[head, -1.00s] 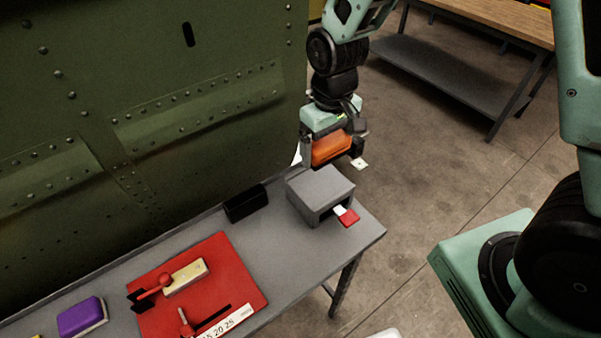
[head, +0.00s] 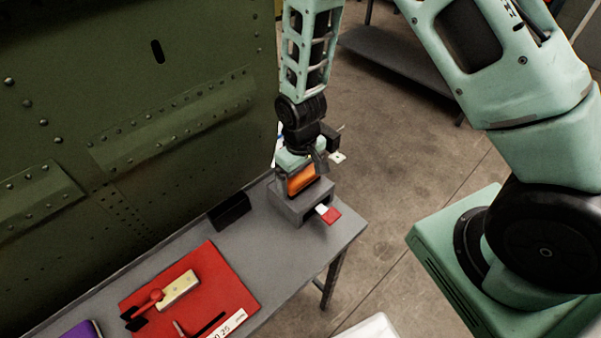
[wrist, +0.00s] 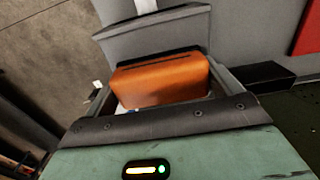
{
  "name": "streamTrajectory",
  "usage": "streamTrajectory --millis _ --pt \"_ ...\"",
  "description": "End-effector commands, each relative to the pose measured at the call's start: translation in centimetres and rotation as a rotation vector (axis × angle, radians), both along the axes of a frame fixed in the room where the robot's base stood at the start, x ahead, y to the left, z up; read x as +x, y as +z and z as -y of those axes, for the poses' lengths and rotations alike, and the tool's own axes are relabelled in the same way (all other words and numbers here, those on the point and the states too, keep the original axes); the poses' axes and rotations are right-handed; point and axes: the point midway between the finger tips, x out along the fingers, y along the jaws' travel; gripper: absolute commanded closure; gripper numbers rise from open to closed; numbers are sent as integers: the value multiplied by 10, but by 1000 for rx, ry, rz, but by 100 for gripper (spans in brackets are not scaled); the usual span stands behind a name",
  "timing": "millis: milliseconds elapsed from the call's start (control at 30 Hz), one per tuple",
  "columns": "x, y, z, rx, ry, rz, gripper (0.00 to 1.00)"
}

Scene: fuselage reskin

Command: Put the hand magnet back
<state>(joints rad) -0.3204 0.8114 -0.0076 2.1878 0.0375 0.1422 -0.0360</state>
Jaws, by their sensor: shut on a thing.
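My gripper (head: 303,182) is shut on an orange block (head: 300,181), which I take to be the hand magnet. It is at the top of a grey box (head: 285,208) at the table's right end. The orange block also shows between the fingers in the wrist view (wrist: 160,80). I cannot tell whether the block touches the box top. A white and red piece (head: 329,214) sticks out of the box's front opening.
The grey table (head: 265,248) holds a black block (head: 229,211), a red mat (head: 222,262) with a cream and red tool (head: 177,289), and a purple block (head: 82,331). The green riveted panel (head: 120,90) rises along the table's back edge.

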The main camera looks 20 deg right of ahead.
Motion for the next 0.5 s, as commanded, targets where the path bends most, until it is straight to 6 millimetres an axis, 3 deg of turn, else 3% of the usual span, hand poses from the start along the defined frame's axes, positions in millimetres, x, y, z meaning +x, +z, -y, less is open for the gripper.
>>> streamTrajectory --millis 300,333,367,500 --pt "0 -4 0 0 0 1 42" --pt "0 -4 0 0 0 1 6" --pt "0 -3 0 0 0 1 0" --pt "0 -3 0 0 0 1 0"
